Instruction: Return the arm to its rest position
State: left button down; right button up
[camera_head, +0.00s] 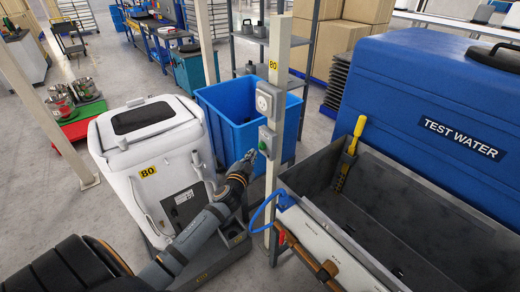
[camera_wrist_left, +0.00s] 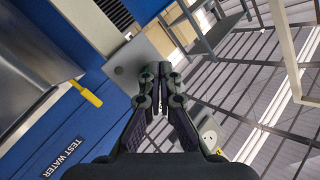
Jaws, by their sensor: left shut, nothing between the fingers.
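My left arm (camera_head: 195,235) reaches in from the lower left of the head view. Its gripper (camera_head: 250,156) is in front of the blue bin, just left of a cream post (camera_head: 277,110). A small gap seems to separate it from the grey switch box with a green button (camera_head: 264,146) on the post; I cannot tell the exact distance. In the left wrist view the two dark fingers (camera_wrist_left: 160,72) are together at the tips, with nothing between them. My right gripper is not seen.
A white bin marked 80 (camera_head: 145,130) and a blue bin (camera_head: 228,103) stand beside the arm. A grey trough (camera_head: 385,195), a yellow-handled tool (camera_head: 357,135) and a blue TEST WATER tank (camera_head: 420,85) are at right. A socket (camera_head: 268,100) sits on the post.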

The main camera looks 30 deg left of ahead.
pick_arm(q)
jog(key=shift+s+a, duration=0.3)
jog(key=shift+s, duration=0.35)
jog(key=shift+s+a, duration=0.25)
jog(key=shift+s, duration=0.35)
jog(key=shift+f, duration=0.1)
jog(key=s+a+f+n+g+p, duration=0.1)
jog(key=s+f+g, duration=0.45)
jog(key=f, duration=1.05)
jog(key=s+a+f+n+g+p, duration=0.1)
jog(key=s+f+g, duration=0.2)
jog(key=s+f, duration=0.9)
jog(key=s+d+f+n+g+h+p, duration=0.1)
jog(key=s+d+f+g, duration=0.2)
jog(key=s+f, duration=0.7)
jog(key=s+d+f+n+g+h, duration=0.1)
jog(key=s+d+f, duration=0.7)
jog(key=s, duration=1.1)
notch_tip(320, 180, down, 3)
jog(key=g+h, duration=0.1)
jog(key=g, duration=0.1)
jog(key=shift+s+f+g+p, duration=0.15)
jog(key=shift+g+p, duration=0.2)
